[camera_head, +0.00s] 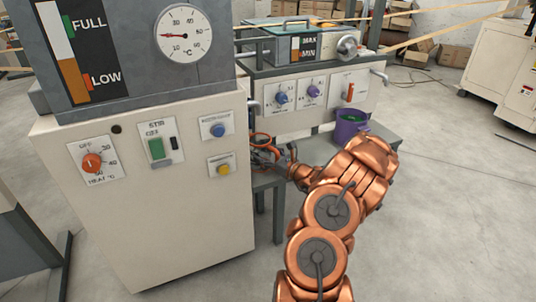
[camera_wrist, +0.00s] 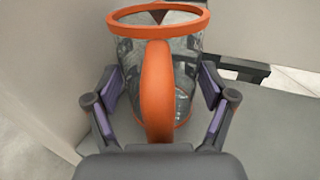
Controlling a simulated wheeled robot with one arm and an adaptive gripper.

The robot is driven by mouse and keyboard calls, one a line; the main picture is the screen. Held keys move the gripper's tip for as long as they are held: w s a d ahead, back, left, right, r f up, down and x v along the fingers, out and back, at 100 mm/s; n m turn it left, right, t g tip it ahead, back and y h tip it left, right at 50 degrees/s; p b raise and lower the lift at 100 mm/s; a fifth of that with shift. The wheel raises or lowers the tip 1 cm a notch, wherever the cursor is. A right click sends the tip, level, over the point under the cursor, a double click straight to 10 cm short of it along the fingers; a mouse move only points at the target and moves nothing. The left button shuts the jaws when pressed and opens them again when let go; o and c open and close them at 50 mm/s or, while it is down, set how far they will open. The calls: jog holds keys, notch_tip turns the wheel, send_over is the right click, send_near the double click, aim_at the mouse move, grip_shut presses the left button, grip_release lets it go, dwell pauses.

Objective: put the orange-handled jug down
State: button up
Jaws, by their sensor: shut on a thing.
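The orange-handled jug (camera_wrist: 189,52) is clear, with an orange rim and a thick orange handle facing the wrist camera. It fills the middle of the wrist view and looks upright. My gripper (camera_wrist: 158,106) has one finger on each side of it and is shut on it. In the head view only a bit of the orange jug (camera_head: 262,139) shows, beside the white cabinet's right side, with my gripper (camera_head: 277,157) largely hidden by clutter and my arm. A grey bench surface (camera_wrist: 275,135) lies below the jug; I cannot tell whether its base touches it.
The white cabinet (camera_head: 150,225) with knobs and buttons stands close on the left. A purple container (camera_head: 351,124) stands on the grey bench (camera_head: 318,147) to the right. Behind it is a machine with dials (camera_head: 310,92). Open floor lies at right.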

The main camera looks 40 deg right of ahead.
jog(key=o, duration=1.1)
jog(key=shift+c, duration=0.2)
jog(key=shift+s+r, duration=0.15)
jog(key=shift+r, duration=0.05)
jog(key=s+p, duration=0.3)
jog(key=s, duration=0.8)
jog(key=shift+s+d, duration=0.3)
jog(key=shift+s, duration=0.1)
jog(key=shift+w+f, duration=0.1)
